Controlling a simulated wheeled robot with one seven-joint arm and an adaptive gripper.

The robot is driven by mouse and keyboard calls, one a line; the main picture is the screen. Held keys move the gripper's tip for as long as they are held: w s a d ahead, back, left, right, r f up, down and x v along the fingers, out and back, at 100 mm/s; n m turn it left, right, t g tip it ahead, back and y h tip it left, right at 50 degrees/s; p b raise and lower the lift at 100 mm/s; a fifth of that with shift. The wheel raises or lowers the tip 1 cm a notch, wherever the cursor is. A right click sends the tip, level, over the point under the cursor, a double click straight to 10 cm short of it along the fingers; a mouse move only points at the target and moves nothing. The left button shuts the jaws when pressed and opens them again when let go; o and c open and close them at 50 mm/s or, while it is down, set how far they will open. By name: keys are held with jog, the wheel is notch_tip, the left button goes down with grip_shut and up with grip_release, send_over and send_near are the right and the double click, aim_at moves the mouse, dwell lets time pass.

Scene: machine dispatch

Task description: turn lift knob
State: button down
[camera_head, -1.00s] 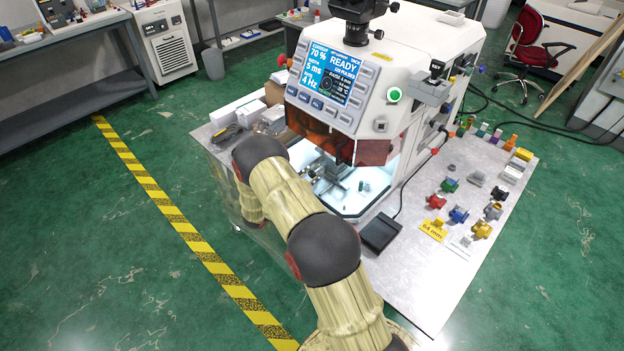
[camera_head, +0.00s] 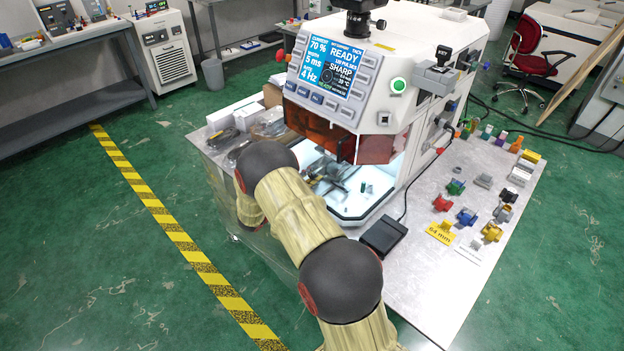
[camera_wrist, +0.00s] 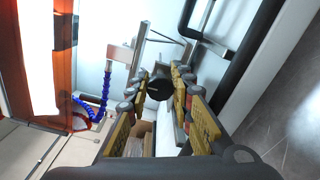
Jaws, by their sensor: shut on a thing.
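The lift knob (camera_wrist: 159,90), a dark round knob, shows in the wrist view between the fingertips of my gripper (camera_wrist: 157,87). The yellow-and-dark fingers are shut on it from both sides. In the head view the lit work chamber (camera_head: 352,207) of the white machine is open at the front, under an orange shield (camera_head: 320,130). My arm reaches to its left side. The knob and the fingertips cannot be made out clearly there. The machine's screen (camera_head: 325,73) reads READY and SHARP.
A black pedal (camera_head: 383,235) lies on the bench before the machine. Coloured clamps and a yellow 64 mm tag (camera_head: 440,232) stand at the right. A blue coiled hose (camera_wrist: 104,92) hangs near my fingers. Boxes (camera_head: 236,113) sit at the left bench end.

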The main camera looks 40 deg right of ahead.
dwell(0.3)
jog(key=c, duration=1.6)
grip_release()
jog(key=shift+o, duration=0.2)
